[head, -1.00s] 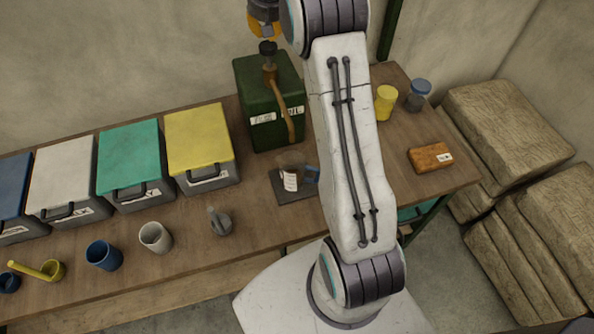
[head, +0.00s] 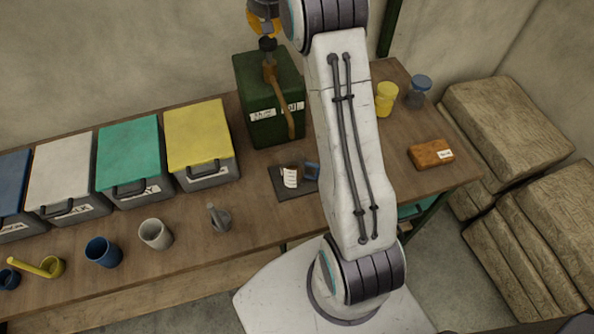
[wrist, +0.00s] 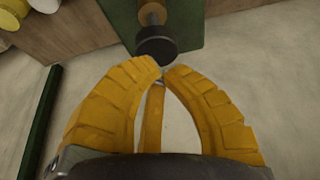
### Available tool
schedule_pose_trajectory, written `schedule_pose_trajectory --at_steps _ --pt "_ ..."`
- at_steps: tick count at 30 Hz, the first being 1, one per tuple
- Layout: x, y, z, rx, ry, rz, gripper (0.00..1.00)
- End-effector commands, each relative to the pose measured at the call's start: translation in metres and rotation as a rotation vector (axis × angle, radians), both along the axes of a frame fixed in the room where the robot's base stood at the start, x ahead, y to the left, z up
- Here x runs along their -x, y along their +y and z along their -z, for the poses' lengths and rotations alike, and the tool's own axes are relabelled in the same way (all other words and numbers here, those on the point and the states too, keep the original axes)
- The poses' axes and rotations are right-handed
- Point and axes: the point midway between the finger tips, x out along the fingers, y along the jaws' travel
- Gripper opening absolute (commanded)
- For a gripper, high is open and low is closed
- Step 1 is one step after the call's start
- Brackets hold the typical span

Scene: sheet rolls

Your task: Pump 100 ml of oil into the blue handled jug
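The dark green oil can (head: 262,90) stands at the back of the bench. Its brass pump has a black knob (head: 267,44) on top and a spout (head: 283,100) hanging down its front. The oil level cannot be read. My gripper (head: 264,30) is just above the knob. In the wrist view my gripper (wrist: 165,69) has its yellow fingertips together, holding nothing, with the knob (wrist: 156,45) just beyond them; contact cannot be told.
Lidded bins, yellow (head: 199,135), green (head: 128,155), white (head: 62,170) and blue (head: 12,170), line the back left. A grey cup (head: 155,236), blue cup (head: 103,253) and grey vessel (head: 219,217) stand in front. A brown block (head: 431,154) and jars (head: 386,98) are at right.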

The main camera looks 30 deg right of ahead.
Motion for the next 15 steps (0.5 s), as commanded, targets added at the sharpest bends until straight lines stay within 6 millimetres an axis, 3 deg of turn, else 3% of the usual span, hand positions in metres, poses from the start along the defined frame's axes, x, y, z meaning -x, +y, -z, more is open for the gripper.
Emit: schedule_pose_trajectory --at_steps 15 --pt "0.0 0.0 0.018 0.0 0.001 0.0 0.0"
